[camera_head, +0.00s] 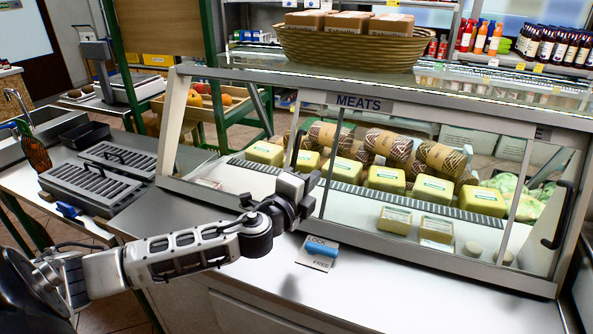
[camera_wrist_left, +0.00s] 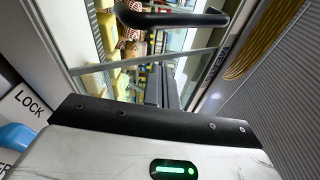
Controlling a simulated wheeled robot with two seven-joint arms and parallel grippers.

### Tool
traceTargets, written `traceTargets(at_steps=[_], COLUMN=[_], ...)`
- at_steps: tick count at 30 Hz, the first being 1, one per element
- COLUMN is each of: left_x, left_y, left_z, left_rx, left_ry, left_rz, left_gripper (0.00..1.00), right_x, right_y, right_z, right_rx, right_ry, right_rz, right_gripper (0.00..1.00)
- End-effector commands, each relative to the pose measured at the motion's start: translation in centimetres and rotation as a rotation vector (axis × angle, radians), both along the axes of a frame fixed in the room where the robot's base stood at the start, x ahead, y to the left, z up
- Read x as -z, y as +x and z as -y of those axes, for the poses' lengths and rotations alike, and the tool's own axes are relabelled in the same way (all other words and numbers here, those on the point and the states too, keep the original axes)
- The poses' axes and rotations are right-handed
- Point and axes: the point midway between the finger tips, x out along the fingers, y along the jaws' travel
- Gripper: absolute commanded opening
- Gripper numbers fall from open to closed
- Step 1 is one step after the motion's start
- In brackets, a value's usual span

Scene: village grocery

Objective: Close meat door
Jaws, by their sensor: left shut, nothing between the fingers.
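The display case has a "MEATS" label (camera_head: 358,102) on its upper rail, above clear sliding panes with thin metal frames. A black upright handle (camera_head: 297,148) stands at the front of the case, left of the label; a black bar handle (camera_wrist_left: 172,18) fills the top of the left wrist view. My left gripper (camera_head: 311,187) is shut and empty, just below and beside the handle in the head view. It also shows in the left wrist view (camera_wrist_left: 163,85), apart from the bar. The clear glass makes it hard to tell how far the door is open. My right gripper is out of view.
A lock plate (camera_head: 316,262) marked "LOCK" and "FREE", with a blue slider (camera_head: 321,246), lies on the counter below the gripper. Cheese blocks (camera_head: 384,179) and meat rolls (camera_head: 388,145) sit inside the case. A basket (camera_head: 347,48) stands on top. Another black handle (camera_head: 557,216) is at right.

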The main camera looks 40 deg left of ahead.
Motion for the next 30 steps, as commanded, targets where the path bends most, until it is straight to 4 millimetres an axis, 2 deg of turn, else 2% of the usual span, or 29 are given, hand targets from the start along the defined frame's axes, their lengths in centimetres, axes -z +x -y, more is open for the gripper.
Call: traceTargets(at_steps=[3, 6, 12, 30], left_x=[-0.2, -0.1, -0.3, -0.2], left_y=[1.8, 0.8, 0.0, 0.1], left_z=[-0.1, -1.6, -3.3, -3.8], left_rx=[-0.001, 0.0, 0.001, 0.009], left_ry=[-0.001, 0.005, 0.003, 0.001], left_rz=[0.002, -0.003, -0.002, 0.0], left_gripper=[0.0, 0.0, 0.0, 0.0], right_x=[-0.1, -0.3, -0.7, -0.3], right_y=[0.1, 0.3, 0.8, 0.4], right_z=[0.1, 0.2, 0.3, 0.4], right_rx=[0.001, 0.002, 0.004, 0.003], right_ry=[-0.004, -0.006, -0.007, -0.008], right_rz=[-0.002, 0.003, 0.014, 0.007], right_gripper=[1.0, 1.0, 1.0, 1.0])
